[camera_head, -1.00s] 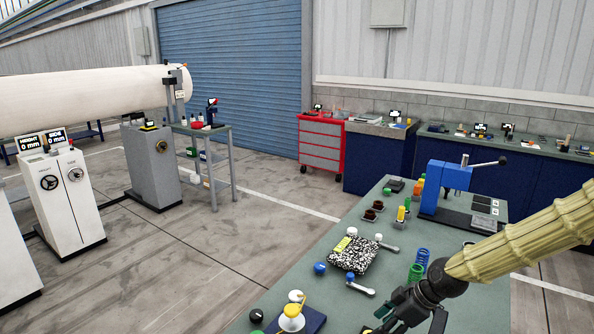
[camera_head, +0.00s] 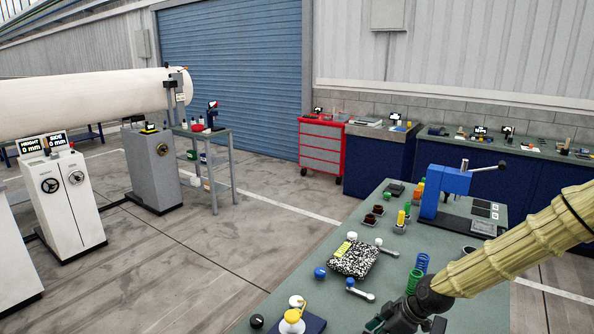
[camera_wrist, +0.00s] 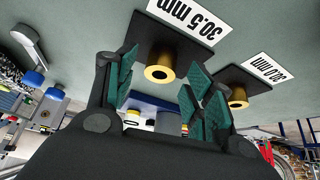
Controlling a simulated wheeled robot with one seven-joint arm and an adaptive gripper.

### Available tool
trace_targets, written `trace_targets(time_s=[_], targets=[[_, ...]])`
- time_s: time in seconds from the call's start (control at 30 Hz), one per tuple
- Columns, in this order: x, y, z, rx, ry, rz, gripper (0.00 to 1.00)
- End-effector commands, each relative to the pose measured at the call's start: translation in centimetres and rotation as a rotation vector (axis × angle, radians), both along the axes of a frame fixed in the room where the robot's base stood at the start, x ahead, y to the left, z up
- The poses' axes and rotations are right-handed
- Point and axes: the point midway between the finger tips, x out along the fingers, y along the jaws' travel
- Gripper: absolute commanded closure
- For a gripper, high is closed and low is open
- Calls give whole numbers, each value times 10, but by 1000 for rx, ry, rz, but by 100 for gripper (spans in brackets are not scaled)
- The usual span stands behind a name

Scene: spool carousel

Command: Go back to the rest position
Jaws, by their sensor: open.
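My gripper (camera_head: 400,318) is at the lower edge of the head view, low over the green-grey bench (camera_head: 330,235). In the wrist view my gripper (camera_wrist: 160,92) has its two green-padded fingers spread apart, with nothing held between them. A dark square block with a brass ring (camera_wrist: 160,73) stands beyond the fingers, beside a "30.5 mm" label (camera_wrist: 185,20). A second block with a brass ring (camera_wrist: 237,97) is to its right, partly hidden by a finger, with a label (camera_wrist: 262,68) that is hard to read.
On the bench are a blue press (camera_head: 445,185), a speckled black-and-white block (camera_head: 353,259), a green spring (camera_head: 414,281) and a yellow-topped white item (camera_head: 292,318). A red drawer cabinet (camera_head: 321,155) and grey machines (camera_head: 153,172) stand beyond. The floor left of the bench is open.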

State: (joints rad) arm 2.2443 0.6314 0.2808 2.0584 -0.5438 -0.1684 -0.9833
Motion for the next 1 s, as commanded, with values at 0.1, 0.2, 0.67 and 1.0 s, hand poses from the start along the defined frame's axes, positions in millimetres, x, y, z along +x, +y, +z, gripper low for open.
trace_targets(time_s=[0.1,0.2,0.67,1.0], targets=[[0,-1,2,0,-1,0,47],[-1,-3,6,0,-2,-1,47],[-8,-20,38,0,-2,-1,47],[-13,-33,63,0,-2,-1,47]])
